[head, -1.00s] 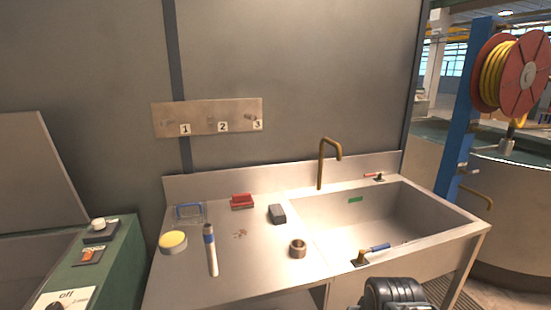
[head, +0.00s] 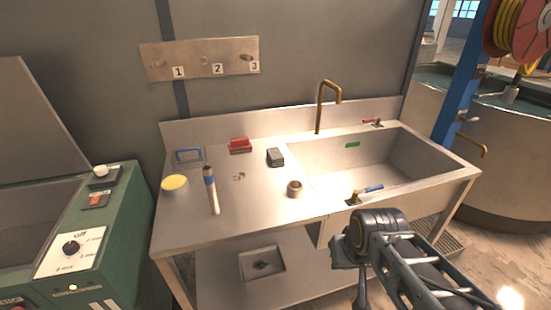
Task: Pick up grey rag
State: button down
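I cannot make out a clear grey rag. A small dark grey block-like thing (head: 276,157) lies on the steel counter left of the sink; I cannot tell if it is cloth. A small dark thing (head: 262,265) lies on a square grey tray-like piece (head: 279,258) on the lower shelf, too small to identify. My arm reaches in at the lower right, in front of the sink. Its dark joint shows, but no gripper fingers can be made out.
The steel counter (head: 255,205) bears a red brush-like block (head: 240,145), a yellow-topped tin (head: 174,184), a blue-banded tube (head: 211,190) and a metal ring (head: 294,188). The sink (head: 400,160) is at right. A green control cabinet (head: 110,235) stands left.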

aim_at(274, 157)
jog(key=z, duration=0.1)
jog(key=i, duration=1)
jog(key=u, duration=0.6)
